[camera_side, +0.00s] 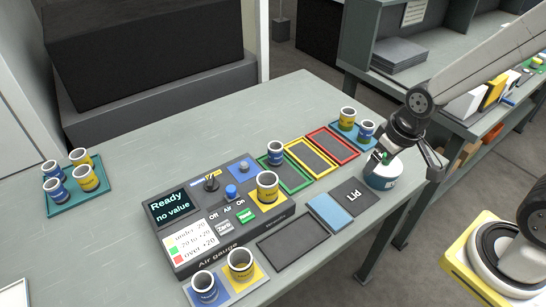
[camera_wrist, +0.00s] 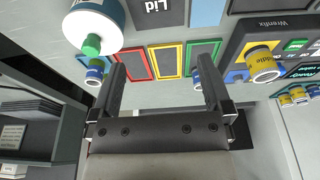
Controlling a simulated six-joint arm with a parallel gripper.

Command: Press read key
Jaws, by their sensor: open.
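The air gauge (camera_side: 222,258) is a dark grey box at the front middle of the table in the side view. Its green key (camera_side: 245,216), with lettering too small to read surely, sits beside a white key labelled Zero (camera_side: 224,228). The green key also shows at the right of the wrist view (camera_wrist: 297,46). The gauge's screen (camera_side: 172,203) reads "Ready" and "no value". My gripper (camera_side: 408,160) is open and empty at the table's right end, well away from the gauge. Its two fingers (camera_wrist: 162,75) stand wide apart in the wrist view.
A white jar with a green knob (camera_side: 383,176) stands close to my gripper. Green, yellow and red framed trays (camera_side: 333,143) lie behind. A teal tray (camera_side: 60,208) holds several rings.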

